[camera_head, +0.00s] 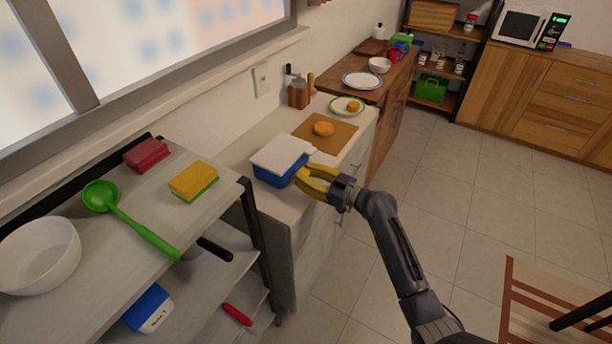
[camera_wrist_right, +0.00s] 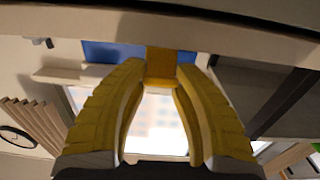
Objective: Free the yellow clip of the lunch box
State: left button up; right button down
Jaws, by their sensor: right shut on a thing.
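The lunch box (camera_head: 272,178) is blue with a white lid (camera_head: 280,153) and sits on the counter near its front edge. Its yellow clip (camera_head: 301,174) is on the side facing my right arm. In the wrist view the clip (camera_wrist_right: 160,64) hangs at the top middle against the blue wall of the box (camera_wrist_right: 110,52). My right gripper (camera_head: 302,179), with yellow fingers, reaches the clip from the right. In the wrist view its fingertips (camera_wrist_right: 160,82) are closed on the clip's lower end, which they partly hide. My left gripper is in neither view.
A cutting board (camera_head: 338,143) with an orange-yellow bread roll (camera_head: 323,129) lies just behind the lunch box. A shelf rack (camera_head: 235,200) with a green ladle (camera_head: 140,232), sponge (camera_head: 194,181) and white bowl (camera_head: 38,256) stands at left. The floor (camera_head: 440,200) at right is open.

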jog(key=shift+f, duration=0.2)
jog(key=shift+s+f+y, duration=0.1)
jog(key=shift+f+y, duration=0.15)
jog(key=shift+y, duration=0.05)
jog(key=shift+s+d+f+t+y, duration=0.15)
jog(key=shift+f+t+y, duration=0.2)
jog(key=shift+t+y, duration=0.35)
jog(key=c, duration=0.9)
grip_release()
jog(key=shift+r, duration=0.1)
jog(key=shift+d, duration=0.1)
jog(key=v, duration=1.1)
jog(key=shift+s+d+f, duration=0.15)
jog(key=shift+d+f, duration=0.1)
